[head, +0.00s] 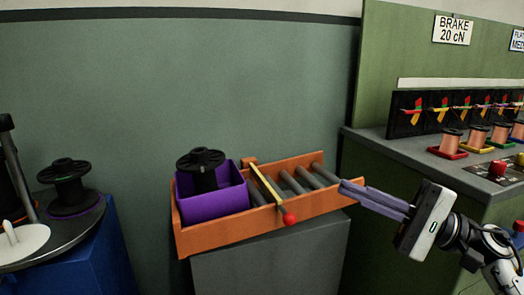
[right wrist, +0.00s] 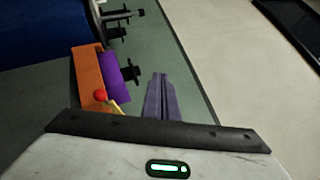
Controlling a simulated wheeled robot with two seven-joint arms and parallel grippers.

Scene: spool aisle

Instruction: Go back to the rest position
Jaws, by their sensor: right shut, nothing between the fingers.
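My right gripper (head: 343,187) comes in from the right in the head view. Its two long purple-grey fingers are together with nothing between them, and their tips overlap the right end of the orange roller tray in the picture; I cannot tell whether they touch. In the right wrist view the shut fingers (right wrist: 159,78) point up the picture, with the orange tray (right wrist: 91,80) to their left. My left gripper is not in view.
The orange tray (head: 213,238) on a grey stand (head: 270,262) holds a purple bin (head: 213,205) with a black spool (head: 201,168), beside a yellow bar with a red knob (head: 289,218). A blue stand (head: 88,262) is left. A green bench (head: 400,160) with several copper spools is right.

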